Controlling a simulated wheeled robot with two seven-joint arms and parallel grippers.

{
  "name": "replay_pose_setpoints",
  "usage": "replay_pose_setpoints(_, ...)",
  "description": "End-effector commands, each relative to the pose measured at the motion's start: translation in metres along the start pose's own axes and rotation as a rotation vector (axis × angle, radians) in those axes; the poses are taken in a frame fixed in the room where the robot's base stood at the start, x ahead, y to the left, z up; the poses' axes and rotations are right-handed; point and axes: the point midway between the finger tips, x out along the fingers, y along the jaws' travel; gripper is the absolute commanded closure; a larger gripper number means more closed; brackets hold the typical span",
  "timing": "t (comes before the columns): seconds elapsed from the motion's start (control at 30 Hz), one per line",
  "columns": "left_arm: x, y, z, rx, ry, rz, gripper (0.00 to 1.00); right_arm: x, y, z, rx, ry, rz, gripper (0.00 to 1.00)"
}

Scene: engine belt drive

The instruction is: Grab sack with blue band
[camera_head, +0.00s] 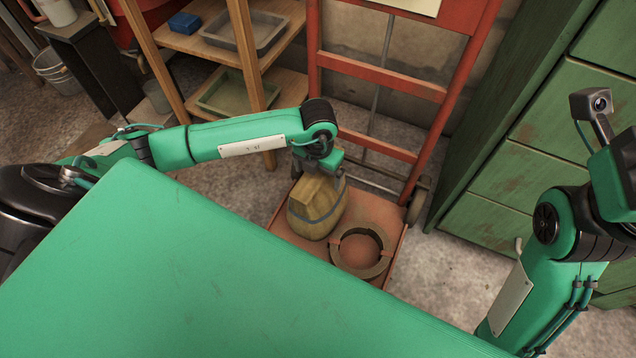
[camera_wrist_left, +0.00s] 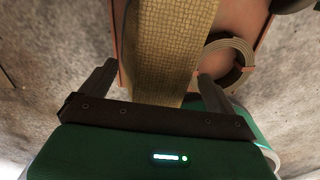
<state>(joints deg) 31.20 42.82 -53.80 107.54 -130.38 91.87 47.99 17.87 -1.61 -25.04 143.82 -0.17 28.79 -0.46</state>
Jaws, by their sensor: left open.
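The tan sack (camera_head: 315,208) with a dull bluish-grey band stands on the red hand truck's base plate. My left gripper (camera_head: 325,172) is at the top of the sack, pointing down and partly hiding it. In the left wrist view, the woven sack (camera_wrist_left: 172,45) lies between the two spread fingers of my left gripper (camera_wrist_left: 155,78). Gaps show on both sides, so the jaws are open.
A brown ring-shaped coil (camera_head: 361,251) lies beside the sack on the red hand truck (camera_head: 385,78); it also shows in the left wrist view (camera_wrist_left: 228,62). Wooden shelves with trays (camera_head: 246,32) stand behind left. A green cabinet (camera_head: 560,130) stands right.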

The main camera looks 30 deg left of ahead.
Motion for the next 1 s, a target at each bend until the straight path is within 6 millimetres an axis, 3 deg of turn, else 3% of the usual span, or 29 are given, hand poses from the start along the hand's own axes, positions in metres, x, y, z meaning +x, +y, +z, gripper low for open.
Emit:
replay_pose_setpoints(0.07, 0.000, 0.000, 0.000, 0.000, 0.000, 0.000, 0.15, 0.000, 0.000, 0.000, 0.000, 0.000, 0.000, 0.64)
replay_pose_setpoints(0.5, 0.000, 0.000, 0.000, 0.000, 0.001, 0.000, 1.00, 0.000, 0.000, 0.000, 0.000, 0.000, 0.000, 0.64)
replay_pose_setpoints(0.83, -0.007, 0.000, 0.002, 0.000, -0.006, -0.002, 1.00, 0.003, 0.000, 0.000, -0.001, 0.003, 0.000, 0.64)
replay_pose_setpoints(1.0, -0.024, 0.000, 0.002, 0.000, -0.007, -0.001, 1.00, 0.007, 0.001, 0.000, -0.001, 0.002, 0.001, 0.64)
